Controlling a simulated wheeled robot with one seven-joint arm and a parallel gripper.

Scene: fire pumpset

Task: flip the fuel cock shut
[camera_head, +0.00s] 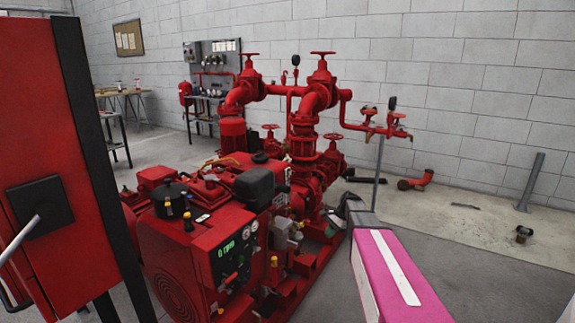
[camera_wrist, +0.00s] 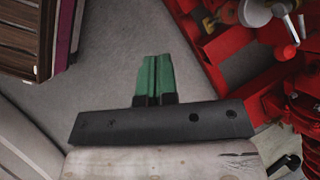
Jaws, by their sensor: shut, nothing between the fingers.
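My gripper (camera_wrist: 153,72) shows in the wrist view with its two green fingers together and nothing between them, over bare grey floor. In the head view its dark end (camera_head: 351,207) is at the right side of the red pumpset (camera_head: 200,235), beyond my pink arm. A small metal lever with a red ball tip (camera_wrist: 289,52) shows at the wrist view's upper right, beside a pale round fitting. It may be the fuel cock, but I cannot be sure. The fingers are well apart from it. In the head view small grey fittings (camera_head: 283,232) sit on the engine's right side; no cock handle is clear there.
A red cabinet (camera_head: 45,130) stands close at the left. Red pipes and valve wheels (camera_head: 320,75) rise behind the engine. The red base frame (camera_wrist: 228,55) runs along the wrist view's right.

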